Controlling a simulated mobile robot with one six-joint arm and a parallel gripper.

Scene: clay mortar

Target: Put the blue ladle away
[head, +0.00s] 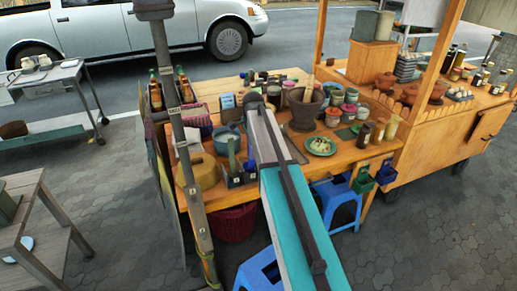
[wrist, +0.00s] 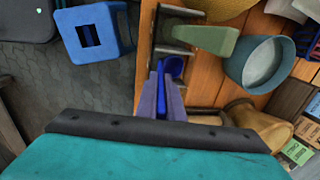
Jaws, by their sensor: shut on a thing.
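The blue ladle (wrist: 172,67) shows in the wrist view between the fingers of my gripper (wrist: 163,98), which is shut on it. A dark rack (wrist: 160,48) is just beyond the fingertips, at the table's edge. A green-handled thing (wrist: 212,39) sticks out of it. In the head view, the dark rack (head: 242,181) stands on the front left of the table, with the green thing (head: 232,153) upright in it. A bit of blue shows beside my arm there; my arm hides most of the gripper. I cannot tell whether the ladle touches the rack.
A blue stool (wrist: 92,32) is below the table edge.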

